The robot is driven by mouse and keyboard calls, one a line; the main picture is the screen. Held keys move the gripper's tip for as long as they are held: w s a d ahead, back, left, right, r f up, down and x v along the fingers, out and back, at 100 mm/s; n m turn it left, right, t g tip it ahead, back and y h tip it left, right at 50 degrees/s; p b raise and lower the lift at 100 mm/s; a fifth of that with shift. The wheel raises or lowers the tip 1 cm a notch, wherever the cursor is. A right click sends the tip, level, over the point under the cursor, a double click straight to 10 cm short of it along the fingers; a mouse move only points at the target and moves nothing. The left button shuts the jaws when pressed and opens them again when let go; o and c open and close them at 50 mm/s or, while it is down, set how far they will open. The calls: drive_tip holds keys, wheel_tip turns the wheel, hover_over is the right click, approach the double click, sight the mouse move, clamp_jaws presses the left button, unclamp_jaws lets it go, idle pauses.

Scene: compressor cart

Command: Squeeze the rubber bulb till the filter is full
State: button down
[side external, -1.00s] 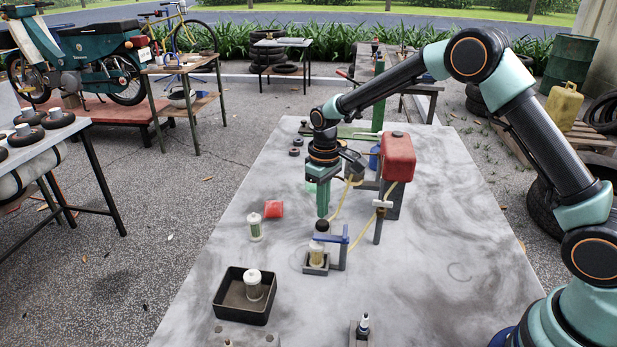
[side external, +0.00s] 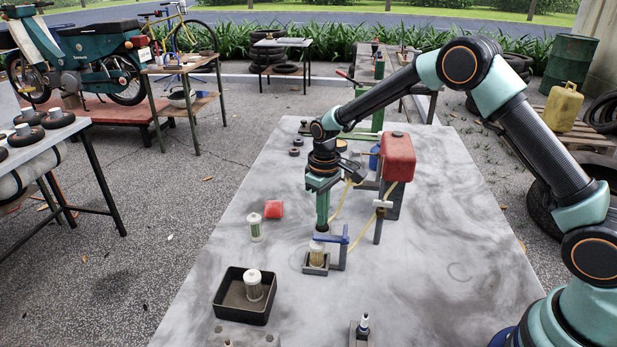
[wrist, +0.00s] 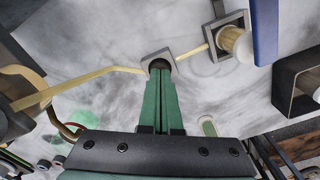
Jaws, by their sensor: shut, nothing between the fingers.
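The black rubber bulb (side external: 321,233) sits low on the grey bench, mostly hidden under my fingertips in the side view. In the wrist view the dark bulb (wrist: 159,63) shows inside a grey square holder at the finger ends. My gripper (side external: 322,226) points straight down over the bulb, fingers together, with nothing between them. Its tips are at or just above the bulb's top; contact is unclear. The filter (side external: 317,256), clear with a yellowish inside, stands upright in a small square holder beside a blue-topped post. It also shows in the wrist view (wrist: 234,40). Its fill level is unclear.
A red tank (side external: 397,157) stands on a post behind the bulb, with yellow hoses (side external: 362,232) running down. A black tray (side external: 231,306) holds another filter (side external: 253,285). A spare filter (side external: 255,228) and a red object (side external: 273,209) stand left. The bench's right side is clear.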

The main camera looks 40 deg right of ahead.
drive_tip(key=shift+r, duration=1.25)
drive_tip(key=shift+f, duration=0.35)
drive_tip(key=shift+f, duration=1)
drive_tip(key=shift+r, duration=1.35)
drive_tip(key=shift+f, duration=0.2)
